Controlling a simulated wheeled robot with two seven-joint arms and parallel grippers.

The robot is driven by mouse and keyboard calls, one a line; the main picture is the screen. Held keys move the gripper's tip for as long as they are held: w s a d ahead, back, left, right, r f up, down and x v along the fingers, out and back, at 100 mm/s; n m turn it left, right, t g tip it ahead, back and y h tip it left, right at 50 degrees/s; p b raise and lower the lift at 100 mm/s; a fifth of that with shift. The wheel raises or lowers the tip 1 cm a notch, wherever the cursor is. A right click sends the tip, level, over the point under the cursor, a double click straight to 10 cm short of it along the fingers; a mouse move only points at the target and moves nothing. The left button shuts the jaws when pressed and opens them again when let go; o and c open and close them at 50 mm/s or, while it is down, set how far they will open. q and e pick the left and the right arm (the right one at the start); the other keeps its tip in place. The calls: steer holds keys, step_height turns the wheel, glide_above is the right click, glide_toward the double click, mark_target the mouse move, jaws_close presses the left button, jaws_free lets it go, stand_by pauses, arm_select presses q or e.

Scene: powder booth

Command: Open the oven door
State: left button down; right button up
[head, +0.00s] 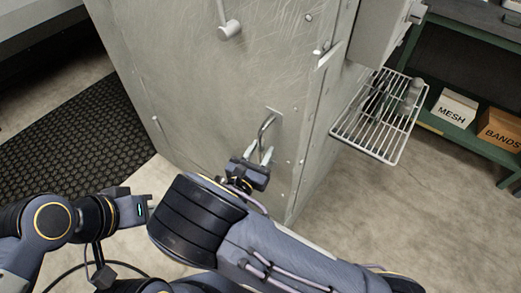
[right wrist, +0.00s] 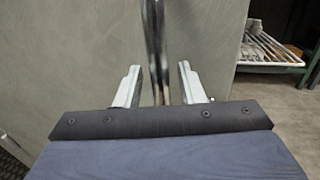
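The grey metal oven door (head: 225,85) fills the middle of the head view and is shut as far as I can see. Its bent metal handle (head: 266,131) is on the lower right part of the door. My right gripper (head: 259,157) is at the handle, fingers toward the door. In the right wrist view the handle (right wrist: 155,45) runs vertically between the two fingers (right wrist: 158,88), with gaps on both sides, so the gripper is open around it. My left gripper (head: 144,209) is at the lower left, away from the door; its fingers are not clear.
A wire rack shelf (head: 380,115) sticks out from the oven's right side. A green shelf unit (head: 470,145) at the right holds a MESH box (head: 455,108) and a BANDS box (head: 500,130). A black mat (head: 75,140) lies at the left. Floor is clear at lower right.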

steer(key=shift+w, duration=0.1)
jaws_close()
stand_by(0.3)
